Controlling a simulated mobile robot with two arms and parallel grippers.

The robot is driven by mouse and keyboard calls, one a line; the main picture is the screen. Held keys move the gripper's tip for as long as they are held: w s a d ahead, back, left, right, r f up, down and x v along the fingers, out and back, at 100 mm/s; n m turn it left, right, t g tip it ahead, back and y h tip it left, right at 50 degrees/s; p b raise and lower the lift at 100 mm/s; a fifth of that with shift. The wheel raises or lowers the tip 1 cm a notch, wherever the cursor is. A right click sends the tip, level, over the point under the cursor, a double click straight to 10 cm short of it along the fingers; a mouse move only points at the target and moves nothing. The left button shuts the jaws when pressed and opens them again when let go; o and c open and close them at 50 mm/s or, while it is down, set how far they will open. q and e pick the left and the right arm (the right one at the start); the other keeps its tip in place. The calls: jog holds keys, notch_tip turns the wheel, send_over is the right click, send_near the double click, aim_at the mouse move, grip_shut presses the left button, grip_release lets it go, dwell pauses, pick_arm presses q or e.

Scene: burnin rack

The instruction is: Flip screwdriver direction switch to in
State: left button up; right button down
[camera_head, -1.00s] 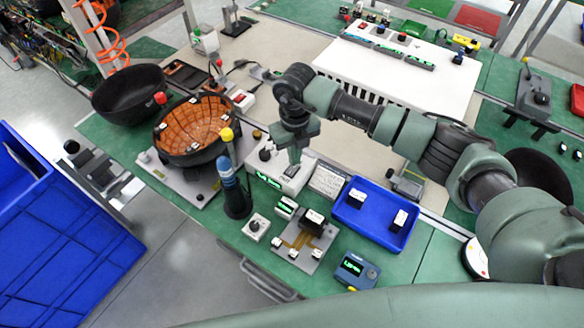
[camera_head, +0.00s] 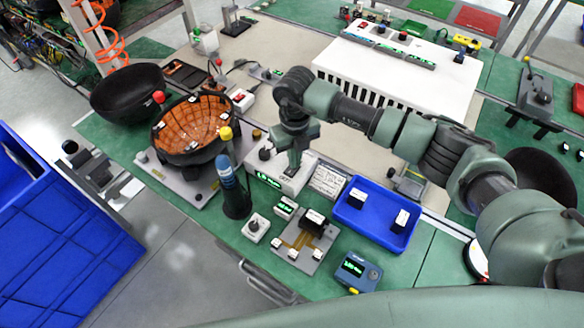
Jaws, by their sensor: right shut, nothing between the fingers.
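My right gripper (camera_head: 294,164) is shut and empty. It points down at the white controller box (camera_head: 286,182), with its tips at or just above the box top; I cannot tell whether they touch. The box has a green lit display and a dark knob at its left. The direction switch cannot be made out; the gripper may cover it. A blue and black screwdriver (camera_head: 228,178) stands upright in a dark holder left of the box. My left gripper is not in view.
A blue tray (camera_head: 352,222) with small labelled parts lies right of the box. A grey fixture plate (camera_head: 292,255) and a blue meter (camera_head: 357,272) are nearer. A black bowl with orange lining (camera_head: 192,128) stands left. A white slotted case (camera_head: 440,80) stands behind.

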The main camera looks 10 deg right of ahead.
jog(key=shift+s+f, duration=0.1)
jog(key=shift+f, duration=0.1)
jog(key=shift+r, duration=0.15)
jog(key=shift+r+p, duration=0.45)
jog(key=shift+r, duration=0.2)
jog(key=shift+r+p, duration=1.5)
jog(key=shift+r, duration=1.25)
jog(key=shift+f, duration=0.1)
